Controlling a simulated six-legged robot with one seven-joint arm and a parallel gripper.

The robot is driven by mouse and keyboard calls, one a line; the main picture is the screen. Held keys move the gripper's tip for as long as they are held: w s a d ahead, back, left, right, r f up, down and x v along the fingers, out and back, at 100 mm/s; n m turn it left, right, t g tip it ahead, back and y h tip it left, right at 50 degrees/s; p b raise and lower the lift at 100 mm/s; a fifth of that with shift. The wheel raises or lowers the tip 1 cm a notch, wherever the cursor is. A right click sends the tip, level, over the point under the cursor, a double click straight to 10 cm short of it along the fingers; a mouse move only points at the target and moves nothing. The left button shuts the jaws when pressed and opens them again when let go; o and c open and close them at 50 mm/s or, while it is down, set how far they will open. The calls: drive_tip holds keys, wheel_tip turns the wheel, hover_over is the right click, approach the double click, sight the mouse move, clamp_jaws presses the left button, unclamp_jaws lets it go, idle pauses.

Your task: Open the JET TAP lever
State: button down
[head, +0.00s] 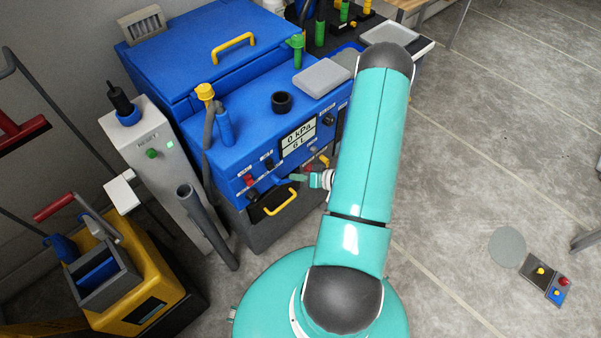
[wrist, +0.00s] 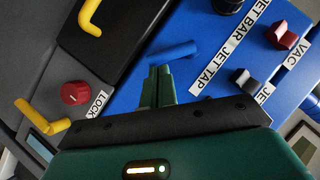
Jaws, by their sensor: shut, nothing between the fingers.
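The JET TAP lever is a blue bar (wrist: 172,53) on the blue front panel, beside the white JET TAP label (wrist: 208,68) in the wrist view. It lies slightly slanted in that picture. My gripper (wrist: 158,72) has its two dark green fingers together, with nothing between them. The fingertips are just at the lever's lower side; I cannot tell whether they touch it. In the head view my gripper (head: 297,177) is at the front panel of the blue machine (head: 235,135), and my arm hides part of that panel.
Near the lever are a red VAC knob (wrist: 287,35), a grey-black knob (wrist: 245,80), a red LOCK knob (wrist: 75,93) and yellow handles (wrist: 90,18). A grey cabinet (head: 160,160) and yellow cart (head: 125,285) stand left. Floor on the right is mostly clear.

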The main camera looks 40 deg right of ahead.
drive_tip(key=a+f+m+y, duration=0.1)
drive_tip(key=m, duration=0.1)
drive_tip(key=f+m+t+y, duration=0.1)
drive_tip(key=m, duration=0.1)
drive_tip(key=a+f+m+t+y, duration=0.1)
drive_tip(key=f+y, duration=0.1)
drive_tip(key=shift+a+m, duration=0.3)
drive_tip(key=shift+m, duration=0.1)
drive_tip(key=shift+a, duration=0.15)
drive_tip(key=shift+d, duration=0.2)
idle(0.7)
